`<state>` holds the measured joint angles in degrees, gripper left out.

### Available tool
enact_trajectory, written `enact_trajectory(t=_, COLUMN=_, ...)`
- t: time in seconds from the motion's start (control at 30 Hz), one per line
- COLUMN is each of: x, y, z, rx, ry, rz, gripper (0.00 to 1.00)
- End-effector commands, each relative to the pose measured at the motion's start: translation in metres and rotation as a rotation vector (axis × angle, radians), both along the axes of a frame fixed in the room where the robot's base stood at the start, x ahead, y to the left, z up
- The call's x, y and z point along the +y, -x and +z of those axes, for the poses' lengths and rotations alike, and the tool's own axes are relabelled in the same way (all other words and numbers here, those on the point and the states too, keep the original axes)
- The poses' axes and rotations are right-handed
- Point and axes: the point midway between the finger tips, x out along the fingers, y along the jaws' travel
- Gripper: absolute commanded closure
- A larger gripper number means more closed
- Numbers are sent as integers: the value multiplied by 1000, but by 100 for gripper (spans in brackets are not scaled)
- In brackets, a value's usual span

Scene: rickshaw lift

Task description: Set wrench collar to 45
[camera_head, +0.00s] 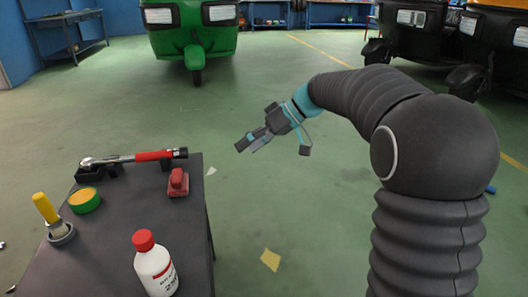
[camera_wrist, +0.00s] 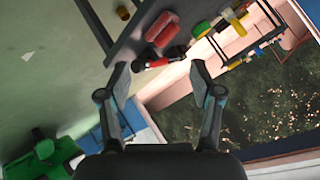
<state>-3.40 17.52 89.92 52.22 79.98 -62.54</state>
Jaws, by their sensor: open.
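The torque wrench (camera_head: 135,157) lies across dark supports near the far edge of the dark table, with its silver head at left and its red grip and black end at right. The collar's setting is too small to read. In the wrist view the wrench's red and black end (camera_wrist: 155,63) shows beyond my fingertips. My gripper (camera_head: 248,143) is open and empty, in the air to the right of the table and apart from the wrench. Its two fingers also show in the wrist view (camera_wrist: 158,72), spread with nothing between them.
On the table (camera_head: 112,240) are a red block-like object (camera_head: 178,183), a green and yellow round tin (camera_head: 84,201), a yellow-handled tool (camera_head: 52,219) and a white bottle with red cap (camera_head: 155,266). A green rickshaw (camera_head: 194,35) stands behind. The floor between is mostly clear.

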Motion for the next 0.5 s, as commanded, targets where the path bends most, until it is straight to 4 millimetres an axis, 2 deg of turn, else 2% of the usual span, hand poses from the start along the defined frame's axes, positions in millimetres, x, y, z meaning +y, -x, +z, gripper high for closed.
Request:
enact_trajectory(t=0.3, x=-25, y=39, z=10, rx=35, ry=123, rz=-110, gripper=35)
enact_trajectory(t=0.5, x=-34, y=53, z=11, rx=47, ry=167, rz=-155, gripper=35)
